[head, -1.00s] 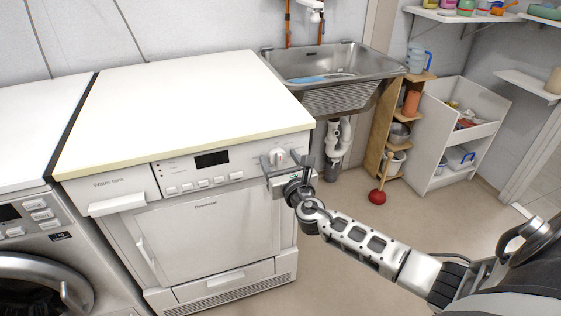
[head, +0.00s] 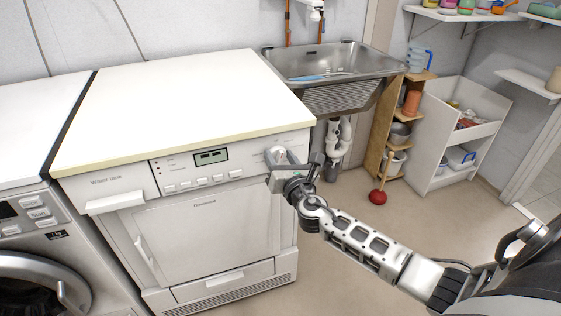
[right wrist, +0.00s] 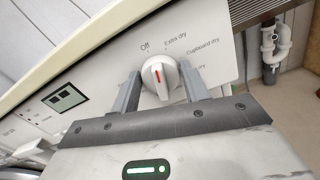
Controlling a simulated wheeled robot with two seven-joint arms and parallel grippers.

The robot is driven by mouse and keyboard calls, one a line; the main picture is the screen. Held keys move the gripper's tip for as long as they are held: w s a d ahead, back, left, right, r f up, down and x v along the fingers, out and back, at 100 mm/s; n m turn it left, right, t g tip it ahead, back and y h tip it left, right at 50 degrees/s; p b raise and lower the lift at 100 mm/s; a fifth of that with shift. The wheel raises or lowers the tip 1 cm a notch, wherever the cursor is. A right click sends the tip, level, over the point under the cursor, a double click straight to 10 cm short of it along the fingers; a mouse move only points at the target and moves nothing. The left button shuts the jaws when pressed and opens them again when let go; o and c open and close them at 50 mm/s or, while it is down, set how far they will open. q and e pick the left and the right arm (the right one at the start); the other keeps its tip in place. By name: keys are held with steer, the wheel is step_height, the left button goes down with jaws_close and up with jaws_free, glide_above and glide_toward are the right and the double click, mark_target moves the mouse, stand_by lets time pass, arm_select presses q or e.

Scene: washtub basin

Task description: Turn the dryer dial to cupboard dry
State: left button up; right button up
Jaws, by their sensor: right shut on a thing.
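The white dryer dial (right wrist: 160,77) is in the middle of the right wrist view, on the right end of the dryer's panel. Its red mark points up, roughly between the labels Off and Extra dry. The Cupboard dry label (right wrist: 203,47) is up and right of the dial. My right gripper (head: 278,157) is at the panel and shut on the dial, with one finger on each side; its fingers also show in the right wrist view (right wrist: 162,88). The dryer (head: 205,235) shows a lit display (head: 211,157). My left gripper is out of view.
A washing machine (head: 40,230) stands left of the dryer. A metal sink (head: 330,62) is at the back right, with white drain pipes (head: 338,137) below. A red plunger (head: 377,197) stands on the floor beside a wooden shelf.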

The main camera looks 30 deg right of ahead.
steer(key=shift+f+m+b, duration=0.2)
steer(key=shift+m+b, duration=0.15)
steer(key=shift+m, duration=0.65)
steer(key=shift+m+b, duration=0.35)
steer(key=shift+m, duration=0.55)
steer(key=m+b, duration=0.1)
steer(key=m, duration=0.1)
steer(key=shift+d+m, duration=0.1)
steer(key=shift+m, duration=0.3)
steer(key=m, duration=0.2)
steer(key=shift+s+m, duration=0.1)
steer(key=shift+m, duration=0.2)
steer(key=m+b, duration=0.1)
steer(key=m, duration=0.1)
steer(key=shift+m, duration=0.3)
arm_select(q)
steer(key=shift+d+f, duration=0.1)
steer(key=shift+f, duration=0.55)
arm_select(e)
steer(key=shift+m, duration=0.5)
